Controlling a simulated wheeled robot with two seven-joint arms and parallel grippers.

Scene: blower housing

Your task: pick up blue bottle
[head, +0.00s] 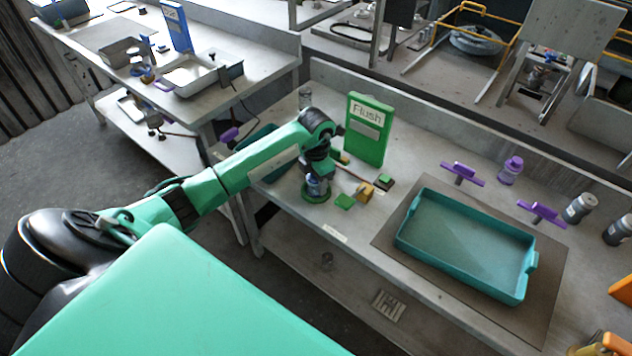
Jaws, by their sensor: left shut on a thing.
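My left arm reaches in from the left over the near bench in the head view. Its gripper (319,173) points down and is shut on the small blue bottle (313,186). The bottle is upright and its top is hidden by the gripper. It stands in or just over a round green base (317,195) near the bench's front edge; I cannot tell whether it touches the base. My right gripper is not in view.
A green "Flush" sign (368,130) stands close behind the gripper. Small green and yellow blocks (364,192) lie to its right. A teal tray (465,240) sits on a dark mat farther right. Purple-handled items, a purple bottle (511,170) and grey jars (579,208) stand behind it.

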